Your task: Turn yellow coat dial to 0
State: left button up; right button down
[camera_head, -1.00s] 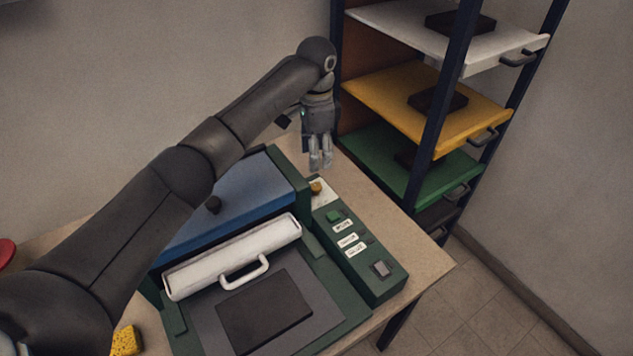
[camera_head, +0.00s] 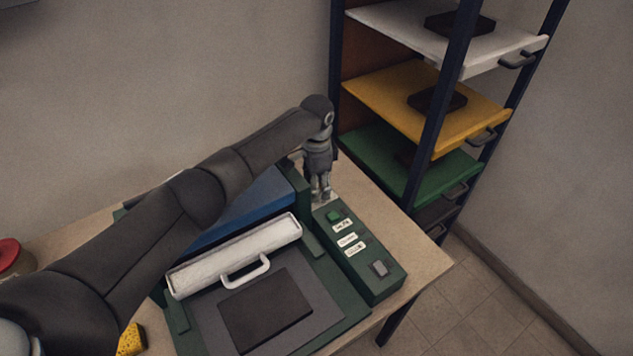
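The yellow dial sits at the far end of the green control panel (camera_head: 361,265); my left gripper now covers it, so its setting is hidden. My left gripper (camera_head: 321,196) points straight down with its fingertips at the dial's place. Whether the fingers are closed on the dial cannot be made out. The panel also carries a green button (camera_head: 333,215), small white labels (camera_head: 347,240) and a grey switch (camera_head: 379,268). My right gripper is not in view.
The green machine has a blue cover (camera_head: 245,212), a white roller part with a handle (camera_head: 235,257) and a dark plate (camera_head: 266,311). A rack with white, yellow (camera_head: 460,120) and green shelves stands at the right. A yellow sponge (camera_head: 130,341) and a red-lidded jar (camera_head: 12,258) are at left.

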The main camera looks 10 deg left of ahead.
pick_arm(q)
jog(key=c, duration=1)
jog(key=shift+c, duration=0.2)
